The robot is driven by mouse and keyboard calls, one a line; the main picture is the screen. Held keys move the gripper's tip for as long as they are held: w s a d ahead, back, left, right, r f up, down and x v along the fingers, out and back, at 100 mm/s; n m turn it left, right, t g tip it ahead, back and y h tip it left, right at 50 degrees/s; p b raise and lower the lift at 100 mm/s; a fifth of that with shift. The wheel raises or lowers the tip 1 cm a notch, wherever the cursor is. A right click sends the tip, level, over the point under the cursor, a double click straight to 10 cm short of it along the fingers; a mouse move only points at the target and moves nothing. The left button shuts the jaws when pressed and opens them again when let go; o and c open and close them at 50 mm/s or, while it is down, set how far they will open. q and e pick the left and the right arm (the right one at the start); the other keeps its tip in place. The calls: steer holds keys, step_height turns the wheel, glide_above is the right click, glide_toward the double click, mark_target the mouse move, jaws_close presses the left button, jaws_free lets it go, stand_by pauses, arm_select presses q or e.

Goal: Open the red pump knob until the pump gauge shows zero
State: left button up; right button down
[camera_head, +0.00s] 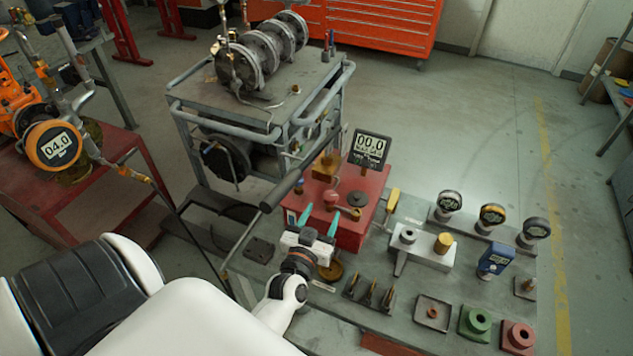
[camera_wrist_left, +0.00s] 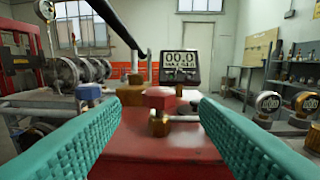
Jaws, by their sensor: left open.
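The red pump knob (camera_head: 331,197) sits on top of the red pump box (camera_head: 352,236). In the left wrist view the knob (camera_wrist_left: 160,98) is a red hexagonal cap above a brass fitting. The pump gauge (camera_head: 370,148) is a dark square display behind it, reading 00.0; it also shows in the left wrist view (camera_wrist_left: 181,66). My left gripper (camera_head: 320,219) is open, its teal fingers pointing at the knob from the near side. In the left wrist view the fingers (camera_wrist_left: 153,112) stand wide on either side, apart from the knob. My right gripper is not in view.
An orange gauge (camera_head: 55,146) at left reads 04.0. The grey bench (camera_head: 460,285) holds several gauges and fittings to the right. Open floor lies at right.

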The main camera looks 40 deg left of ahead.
arm_select(q)
steer(key=shift+v, duration=1.5)
